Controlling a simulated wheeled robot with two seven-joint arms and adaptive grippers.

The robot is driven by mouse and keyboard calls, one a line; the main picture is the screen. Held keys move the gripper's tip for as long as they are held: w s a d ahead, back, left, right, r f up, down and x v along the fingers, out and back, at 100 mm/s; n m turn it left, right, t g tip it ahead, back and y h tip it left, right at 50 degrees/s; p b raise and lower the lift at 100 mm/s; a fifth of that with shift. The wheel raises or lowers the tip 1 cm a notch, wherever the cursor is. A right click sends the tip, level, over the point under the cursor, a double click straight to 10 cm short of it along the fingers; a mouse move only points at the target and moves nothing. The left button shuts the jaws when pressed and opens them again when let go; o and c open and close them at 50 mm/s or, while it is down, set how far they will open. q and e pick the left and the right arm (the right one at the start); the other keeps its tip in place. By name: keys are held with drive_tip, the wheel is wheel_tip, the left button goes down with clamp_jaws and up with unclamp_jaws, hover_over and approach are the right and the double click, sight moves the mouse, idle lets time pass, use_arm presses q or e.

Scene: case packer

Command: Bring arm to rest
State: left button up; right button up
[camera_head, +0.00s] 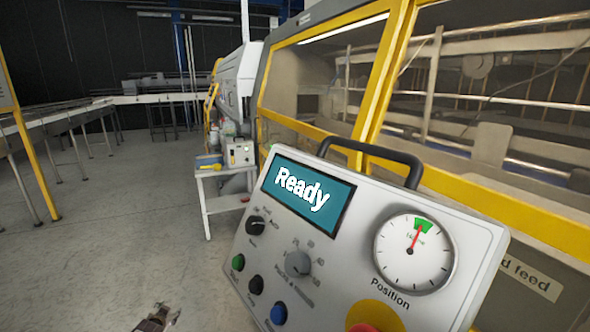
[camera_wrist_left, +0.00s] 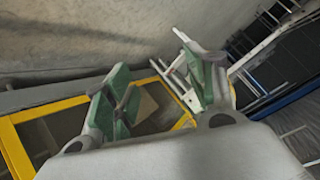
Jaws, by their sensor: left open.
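My left gripper (camera_head: 158,318) shows only at the bottom edge of the head view, low over the floor and left of the control panel (camera_head: 340,250). In the left wrist view its two green-padded fingers (camera_wrist_left: 170,95) stand apart with nothing between them. The panel's screen (camera_head: 308,195) reads "Ready". The dial (camera_head: 415,252) has its needle near the green mark at the top. Below the screen are a rotary knob (camera_head: 298,263) and green, black and blue buttons. A red button on yellow (camera_head: 372,322) is cut off by the lower edge. My right gripper is not in view.
A yellow-framed machine (camera_head: 385,75) stands behind the panel on the right. A small white table (camera_head: 222,185) with a box on it stands behind and left. Conveyors (camera_head: 60,118) run along the far left. The grey floor (camera_head: 120,230) between is clear.

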use_arm(q)
drive_tip(key=s+d+f+g+h, duration=0.1)
drive_tip(key=s+d+f+g, duration=0.1)
drive_tip(key=s+d+f, duration=0.55)
drive_tip(key=s+d+f+g, duration=0.1)
drive_tip(key=s+d+f, duration=0.1)
drive_tip(key=s+f, duration=0.9)
drive_tip(key=s+d+f+g+h, duration=0.15)
drive_tip(key=s+d+f, duration=0.25)
drive_tip(key=s+f, duration=0.55)
drive_tip(key=s+d+f+g, duration=0.1)
drive_tip(key=s+d+f, duration=0.2)
drive_tip(key=s, duration=0.9)
drive_tip(key=s+d+f+g, duration=0.2)
drive_tip(key=s+d, duration=0.2)
drive_tip(key=s, duration=0.9)
drive_tip(key=s+d+f+g, duration=0.2)
drive_tip(key=s+d+f, duration=0.1)
drive_tip(key=s, duration=1)
drive_tip(key=shift+d+f+n, duration=0.35)
drive_tip(key=shift+n, duration=0.05)
drive_tip(key=shift+s+r+h, duration=0.1)
drive_tip(key=shift+h, duration=0.15)
